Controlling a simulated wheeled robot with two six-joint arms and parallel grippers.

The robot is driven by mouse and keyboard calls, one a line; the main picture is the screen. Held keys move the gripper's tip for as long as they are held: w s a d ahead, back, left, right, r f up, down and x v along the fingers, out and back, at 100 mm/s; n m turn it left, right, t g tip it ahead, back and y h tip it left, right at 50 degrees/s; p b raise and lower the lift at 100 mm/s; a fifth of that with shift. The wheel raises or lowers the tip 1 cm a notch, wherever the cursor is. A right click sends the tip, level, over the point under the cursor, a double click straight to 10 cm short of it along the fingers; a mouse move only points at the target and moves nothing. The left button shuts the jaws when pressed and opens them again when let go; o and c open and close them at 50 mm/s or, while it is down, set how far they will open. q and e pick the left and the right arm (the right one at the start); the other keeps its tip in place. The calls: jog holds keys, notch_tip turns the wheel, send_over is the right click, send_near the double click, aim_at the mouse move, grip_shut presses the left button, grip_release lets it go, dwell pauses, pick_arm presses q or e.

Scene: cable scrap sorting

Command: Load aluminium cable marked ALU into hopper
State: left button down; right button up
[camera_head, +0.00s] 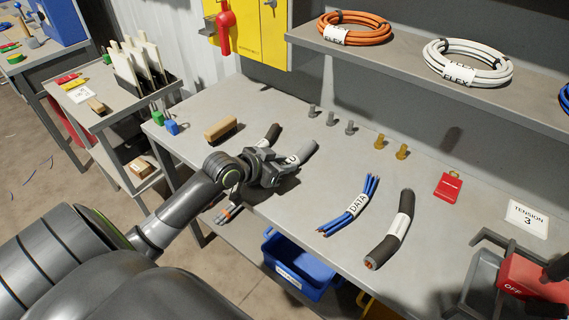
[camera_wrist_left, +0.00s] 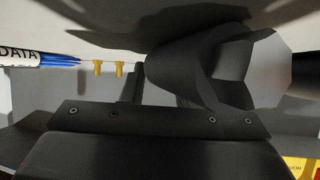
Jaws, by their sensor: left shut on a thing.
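My left gripper (camera_head: 276,171) is over the bench and shut on a grey cable (camera_head: 307,148). Its white label (camera_head: 292,159) is mostly covered by the gripper; only a letter that looks like U shows. The far end of the cable sticks out beyond the fingers. In the left wrist view a pale grey faceted shape (camera_wrist_left: 262,70) beside dark gripper parts looks like this cable. I cannot tell whether the cable touches the bench. No hopper can be clearly identified. My right gripper is not in view.
A machine with a red OFF box (camera_head: 530,280) stands front right. A blue bin (camera_head: 302,276) sits below the front edge.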

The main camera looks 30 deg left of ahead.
pick_arm(q)
notch_tip(320, 180, up, 10)
jog(key=shift+p, duration=0.4)
